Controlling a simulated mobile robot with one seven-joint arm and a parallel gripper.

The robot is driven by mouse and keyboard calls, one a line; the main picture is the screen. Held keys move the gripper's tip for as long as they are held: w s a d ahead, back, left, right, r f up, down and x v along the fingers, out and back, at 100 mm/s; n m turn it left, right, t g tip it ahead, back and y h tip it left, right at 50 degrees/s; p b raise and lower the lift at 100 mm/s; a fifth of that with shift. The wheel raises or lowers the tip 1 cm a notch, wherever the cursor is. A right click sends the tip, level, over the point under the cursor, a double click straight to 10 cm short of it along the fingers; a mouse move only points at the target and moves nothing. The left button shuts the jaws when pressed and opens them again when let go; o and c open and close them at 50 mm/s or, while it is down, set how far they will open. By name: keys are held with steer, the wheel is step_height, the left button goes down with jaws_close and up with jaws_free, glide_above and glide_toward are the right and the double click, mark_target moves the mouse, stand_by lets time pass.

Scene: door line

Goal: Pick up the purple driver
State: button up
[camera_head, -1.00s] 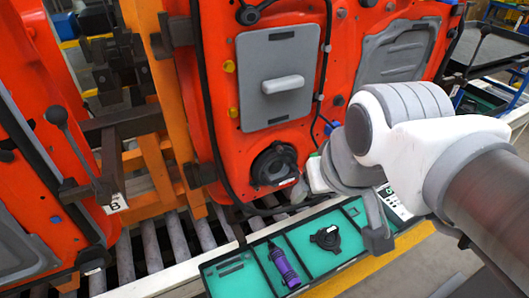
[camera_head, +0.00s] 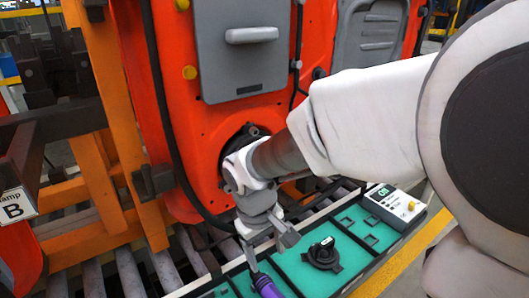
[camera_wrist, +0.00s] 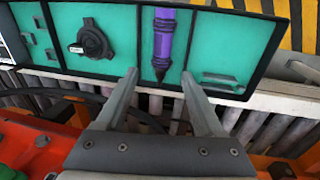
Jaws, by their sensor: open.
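The purple driver (camera_head: 266,286) lies in a compartment of the green-lined tray (camera_head: 352,262), cut off by the bottom edge of the head view. In the wrist view the driver (camera_wrist: 164,38) points its dark tip toward my gripper (camera_wrist: 159,75). My gripper is open and empty, its two fingers spread left and right of the dark tip in that view. I cannot tell how high they are above it. In the head view my gripper (camera_head: 268,245) is over the near side of the tray, just above the driver's tip end.
A black round part (camera_head: 322,254) lies in the compartment beside the driver. A grey meter (camera_head: 392,204) sits at the tray's far right. Rollers (camera_head: 130,275) run behind the tray, and an orange door panel (camera_head: 205,130) stands close behind my gripper.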

mark_target(272, 292)
steer(key=f+b, duration=0.2)
steer(key=f, duration=0.4)
steer(key=w+d+f+b, duration=0.1)
steer(key=f+b, duration=0.1)
steer(key=f, duration=0.4)
steer(key=f+b, duration=0.3)
steer(key=f, duration=0.3)
steer(key=shift+w+d+f, duration=0.25)
steer(key=shift+w+d, duration=0.05)
steer(key=shift+r, duration=0.1)
jaws_close()
